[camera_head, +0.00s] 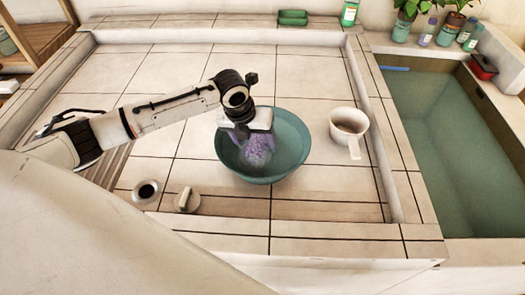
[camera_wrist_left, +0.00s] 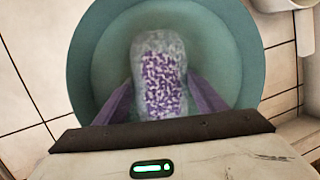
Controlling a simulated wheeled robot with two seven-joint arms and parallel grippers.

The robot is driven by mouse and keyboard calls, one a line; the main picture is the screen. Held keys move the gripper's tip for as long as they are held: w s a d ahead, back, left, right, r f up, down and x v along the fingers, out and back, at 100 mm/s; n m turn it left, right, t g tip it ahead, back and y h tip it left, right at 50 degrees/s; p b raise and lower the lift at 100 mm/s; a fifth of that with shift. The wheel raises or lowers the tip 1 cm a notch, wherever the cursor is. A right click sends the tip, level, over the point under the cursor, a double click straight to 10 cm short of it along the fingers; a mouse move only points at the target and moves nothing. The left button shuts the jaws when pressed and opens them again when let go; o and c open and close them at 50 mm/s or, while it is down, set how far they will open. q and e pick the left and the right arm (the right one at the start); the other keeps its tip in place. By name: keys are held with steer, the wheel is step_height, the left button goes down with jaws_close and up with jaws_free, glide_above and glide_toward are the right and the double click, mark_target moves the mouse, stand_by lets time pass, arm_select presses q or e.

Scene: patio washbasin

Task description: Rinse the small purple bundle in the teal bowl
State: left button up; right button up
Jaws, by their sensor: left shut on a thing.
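The teal bowl (camera_head: 291,137) stands on the tiled washbasin top in the head view. It also fills the upper middle of the left wrist view (camera_wrist_left: 235,60). My left gripper (camera_head: 256,143) reaches down into the bowl. Its purple fingers are shut on the small purple bundle (camera_head: 257,157), which lies between them inside the bowl. In the left wrist view the bundle (camera_wrist_left: 163,82) has a pale, see-through outer part and a speckled purple and white middle. I cannot tell whether it touches the bowl's bottom. My right gripper is not in view.
A white cup with a handle (camera_head: 349,128) stands right of the bowl. A water-filled trough (camera_head: 435,125) is at right. Back tiles are mostly clear, with a green block (camera_head: 293,18).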

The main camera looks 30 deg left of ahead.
mark_target(261, 144)
arm_select(q)
steer(key=shift+w+d, duration=0.2)
steer(key=shift+d, duration=0.55)
steer(key=shift+w+d, duration=0.15)
steer(key=shift+d, duration=0.55)
steer(key=shift+w+d, duration=0.2)
steer(key=shift+d, duration=0.55)
steer(key=shift+a, duration=0.1)
steer(key=shift+s+a, duration=0.15)
steer(key=shift+a, duration=0.6)
steer(key=shift+s+a, duration=0.15)
steer(key=shift+a, duration=0.55)
step_height(261, 144, up, 13)
steer(key=shift+f, duration=0.1)
